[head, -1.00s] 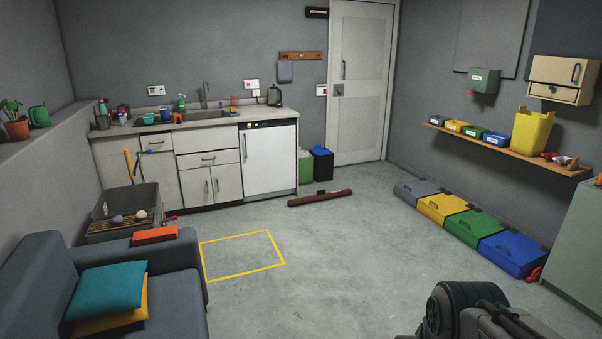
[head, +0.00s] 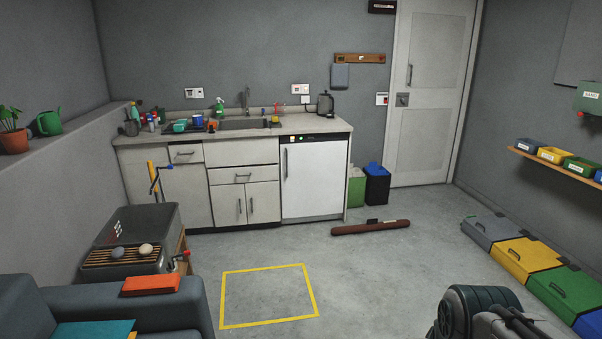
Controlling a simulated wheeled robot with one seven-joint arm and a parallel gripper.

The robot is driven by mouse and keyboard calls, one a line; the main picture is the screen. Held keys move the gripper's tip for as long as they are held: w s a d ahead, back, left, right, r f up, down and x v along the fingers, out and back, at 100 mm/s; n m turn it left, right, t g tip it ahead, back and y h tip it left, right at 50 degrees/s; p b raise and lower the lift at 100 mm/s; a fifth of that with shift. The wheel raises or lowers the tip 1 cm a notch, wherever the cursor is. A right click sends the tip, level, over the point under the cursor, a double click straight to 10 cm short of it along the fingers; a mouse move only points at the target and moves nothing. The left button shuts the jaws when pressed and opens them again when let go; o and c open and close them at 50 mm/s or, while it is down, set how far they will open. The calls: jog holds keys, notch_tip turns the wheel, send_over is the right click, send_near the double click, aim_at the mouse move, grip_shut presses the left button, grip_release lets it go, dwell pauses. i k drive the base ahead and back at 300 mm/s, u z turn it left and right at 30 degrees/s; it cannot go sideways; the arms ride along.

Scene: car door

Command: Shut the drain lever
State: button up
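An upright fixture with a yellow handle (head: 152,172) rises behind the tub. Part of my arm shows at the bottom right, far from the tub. My gripper is not in view.
A grey sofa (head: 50,303) with an orange item (head: 151,285) on its arm stands before the tub. A yellow floor outline (head: 263,268) lies to the tub's right. A brown roll (head: 370,228) lies farther right.

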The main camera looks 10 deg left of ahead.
aim_at(172, 257)
jog(key=u, duration=0.75)
jog(key=i, duration=1.7)
jog(key=u, duration=0.8)
jog(key=k, duration=0.65)
jog(key=z, duration=0.5)
jog(key=i, duration=1.3)
jog(key=u, duration=0.2)
